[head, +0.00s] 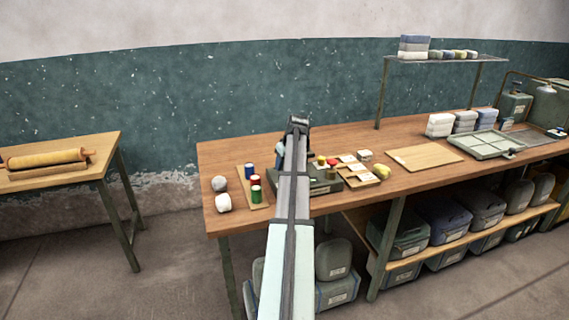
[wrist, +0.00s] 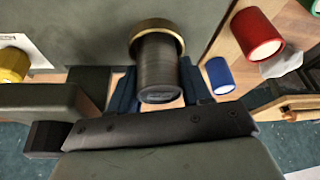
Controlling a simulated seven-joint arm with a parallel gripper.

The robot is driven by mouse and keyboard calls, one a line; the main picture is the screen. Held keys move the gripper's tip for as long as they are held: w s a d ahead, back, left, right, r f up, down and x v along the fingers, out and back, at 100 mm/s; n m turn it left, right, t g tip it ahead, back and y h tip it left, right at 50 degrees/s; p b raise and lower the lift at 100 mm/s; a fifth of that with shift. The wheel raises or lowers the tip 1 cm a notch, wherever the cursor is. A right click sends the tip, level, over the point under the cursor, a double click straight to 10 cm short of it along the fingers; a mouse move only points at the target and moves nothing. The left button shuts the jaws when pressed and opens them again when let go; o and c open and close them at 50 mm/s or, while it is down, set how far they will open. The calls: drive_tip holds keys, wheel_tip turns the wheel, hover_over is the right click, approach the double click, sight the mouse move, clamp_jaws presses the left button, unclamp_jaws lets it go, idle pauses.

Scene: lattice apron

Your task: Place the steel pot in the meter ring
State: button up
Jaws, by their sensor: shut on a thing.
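The steel pot (wrist: 158,72) is a dark grey ribbed cylinder in the middle of the wrist view. My gripper (wrist: 160,88) is shut on it, with a dark blue finger on each side. The brass-coloured meter ring (wrist: 157,25) shows at the pot's far end, against the grey-green meter case (wrist: 85,25). The pot overlaps the ring in this view; I cannot tell how deep it sits in it. In the head view the case (head: 322,185) is on the wooden bench, and my arm hides the pot and ring.
Red (wrist: 262,45) and blue (wrist: 218,75) spools stand close to the pot. A yellow knob (wrist: 14,64) is at the left. Bare bench top (head: 240,155) shows behind the spools.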

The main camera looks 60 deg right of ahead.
drive_tip(key=shift+f, duration=0.2)
drive_tip(key=shift+s+a+f, duration=0.15)
drive_tip(key=shift+f, duration=0.3)
drive_tip(key=o, duration=1.1)
drive_tip(key=shift+a, duration=0.1)
drive_tip(key=shift+o, duration=0.3)
drive_tip(key=shift+a, duration=0.1)
drive_tip(key=shift+r, duration=0.5)
drive_tip(key=v, duration=1.2)
drive_tip(key=shift+d+r, duration=0.2)
drive_tip(key=shift+d, duration=0.15)
